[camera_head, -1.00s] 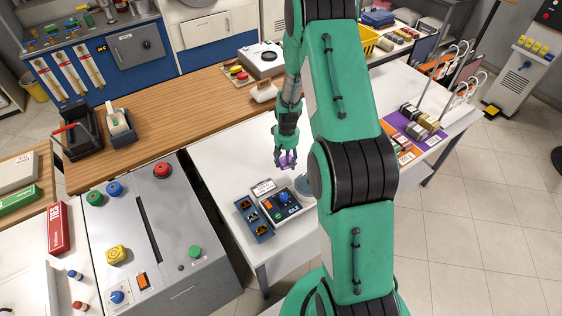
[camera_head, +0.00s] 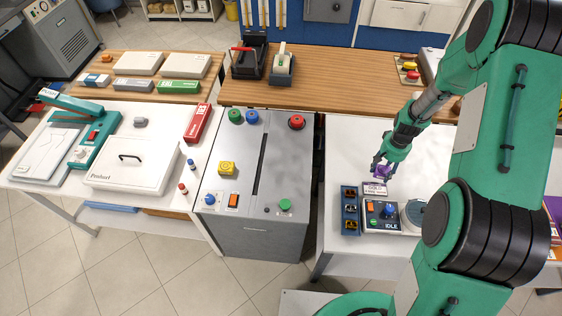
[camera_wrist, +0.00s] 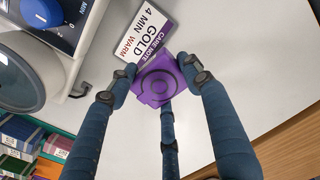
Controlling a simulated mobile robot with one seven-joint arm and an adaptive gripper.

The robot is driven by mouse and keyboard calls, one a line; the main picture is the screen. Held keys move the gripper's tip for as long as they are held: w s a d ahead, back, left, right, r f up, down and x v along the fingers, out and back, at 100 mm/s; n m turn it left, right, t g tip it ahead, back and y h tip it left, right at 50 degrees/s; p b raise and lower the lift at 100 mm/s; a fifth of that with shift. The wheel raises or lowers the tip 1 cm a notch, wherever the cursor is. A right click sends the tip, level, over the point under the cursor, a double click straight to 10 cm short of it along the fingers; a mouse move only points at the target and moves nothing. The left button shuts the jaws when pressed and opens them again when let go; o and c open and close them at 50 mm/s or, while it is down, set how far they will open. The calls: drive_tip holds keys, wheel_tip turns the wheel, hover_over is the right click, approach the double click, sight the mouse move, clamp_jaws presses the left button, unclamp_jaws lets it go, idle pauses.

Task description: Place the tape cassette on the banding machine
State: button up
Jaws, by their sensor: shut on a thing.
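My gripper (camera_head: 380,166) is shut on a purple tape cassette (camera_head: 384,173) above the white table, behind the small panel marked IDLE. In the wrist view the purple cassette (camera_wrist: 158,82) has a round ring on its face and sits between my fingers. No label on the machines in view reads as banding machine. A grey floor-standing machine (camera_head: 225,186) with a long dark slot and coloured buttons stands left of my gripper, and it may be the banding machine.
A care note card (camera_wrist: 135,35) reading GOLD 4 MIN WARM lies beside the cassette. The IDLE device (camera_head: 382,216) and a blue tray (camera_head: 350,226) stand near the table's front. A white lidded box (camera_head: 130,175) and teal press (camera_head: 98,138) stand left. A tape dispenser (camera_head: 282,68) is behind the grey machine.

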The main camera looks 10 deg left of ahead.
drive_tip(key=shift+n, duration=0.6)
drive_tip(key=a, duration=1.2)
drive_tip(key=s+a, duration=0.1)
drive_tip(key=a, duration=0.5)
drive_tip(key=shift+s+a+r+b, duration=0.1)
drive_tip(key=shift+a+b, duration=0.15)
drive_tip(key=shift+b, duration=0.15)
drive_tip(key=shift+n, duration=0.4)
drive_tip(key=s+a, duration=0.2)
drive_tip(key=a, duration=0.3)
drive_tip(key=s+a, duration=0.2)
drive_tip(key=a, duration=0.3)
drive_tip(key=s+a+b, duration=0.1)
drive_tip(key=s+a, duration=0.1)
drive_tip(key=a, duration=0.4)
drive_tip(key=shift+s, duration=0.15)
drive_tip(key=shift+s+a, duration=0.35)
drive_tip(key=shift+a, duration=0.3)
drive_tip(key=shift+w, duration=0.1)
hover_over(283, 160)
drive_tip(key=shift+w+f+b, duration=0.1)
drive_tip(key=shift+f+b, duration=0.2)
drive_tip(key=shift+f, duration=0.55)
drive_tip(key=shift+f, duration=1.75)
drive_tip(key=shift+f, duration=0.1)
